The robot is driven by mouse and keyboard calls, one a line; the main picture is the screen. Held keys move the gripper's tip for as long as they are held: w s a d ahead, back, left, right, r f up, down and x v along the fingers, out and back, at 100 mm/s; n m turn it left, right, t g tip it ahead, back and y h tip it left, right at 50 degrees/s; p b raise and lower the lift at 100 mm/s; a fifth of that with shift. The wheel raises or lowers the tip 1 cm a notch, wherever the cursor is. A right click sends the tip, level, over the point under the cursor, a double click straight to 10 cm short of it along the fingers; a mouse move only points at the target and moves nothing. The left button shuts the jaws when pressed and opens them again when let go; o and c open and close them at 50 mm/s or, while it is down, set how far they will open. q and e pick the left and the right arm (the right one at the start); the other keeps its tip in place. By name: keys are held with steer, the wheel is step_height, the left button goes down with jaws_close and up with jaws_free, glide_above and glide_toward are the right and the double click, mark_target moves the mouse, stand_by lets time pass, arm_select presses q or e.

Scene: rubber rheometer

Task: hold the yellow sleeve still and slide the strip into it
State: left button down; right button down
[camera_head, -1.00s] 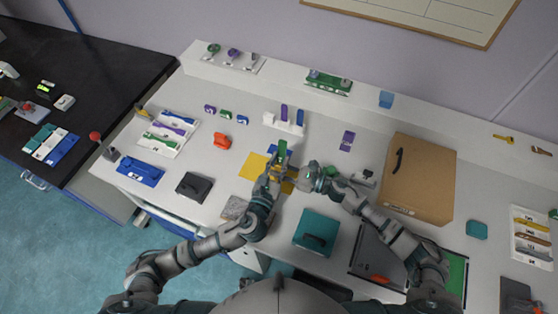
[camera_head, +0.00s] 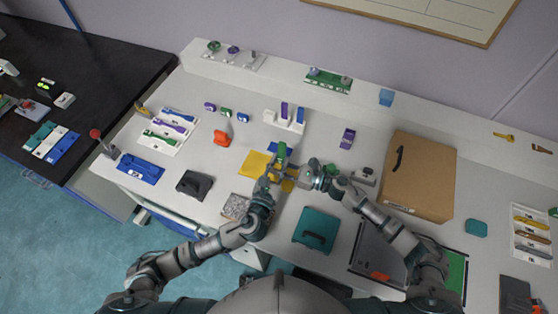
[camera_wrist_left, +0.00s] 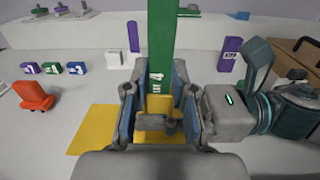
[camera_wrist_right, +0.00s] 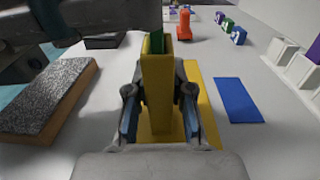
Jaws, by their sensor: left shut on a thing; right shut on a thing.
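The green strip (camera_wrist_left: 161,35) stands upright and is shut between the fingers of my left gripper (camera_wrist_left: 160,88). The yellow sleeve (camera_wrist_right: 157,95) is upright between the fingers of my right gripper (camera_wrist_right: 160,118), which is shut on it. In the right wrist view the green strip (camera_wrist_right: 157,42) shows at the sleeve's open top, its lower end hidden inside. How deep it sits cannot be told. In the head view the left gripper (camera_head: 275,173) is just above the yellow mat, with the right gripper close at its right.
A yellow mat (camera_head: 252,167) and a blue patch (camera_wrist_right: 237,100) lie by the grippers. A grey speckled block (camera_head: 235,206), a teal case (camera_head: 316,230) and a brown box (camera_head: 415,180) stand nearby. A white holder with purple pieces (camera_head: 284,121) is behind, an orange object (camera_head: 222,138) to the left.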

arm_select(q)
steer(key=shift+f, duration=1.1)
steer(key=c, duration=0.9)
jaws_free()
steer(key=shift+s, duration=0.1)
steer(key=v, duration=1.1)
steer(key=shift+s+a, duration=0.25)
steer(key=shift+s, duration=0.1)
arm_select(e)
steer(key=c, duration=0.9)
jaws_free()
steer(key=shift+c, duration=0.2)
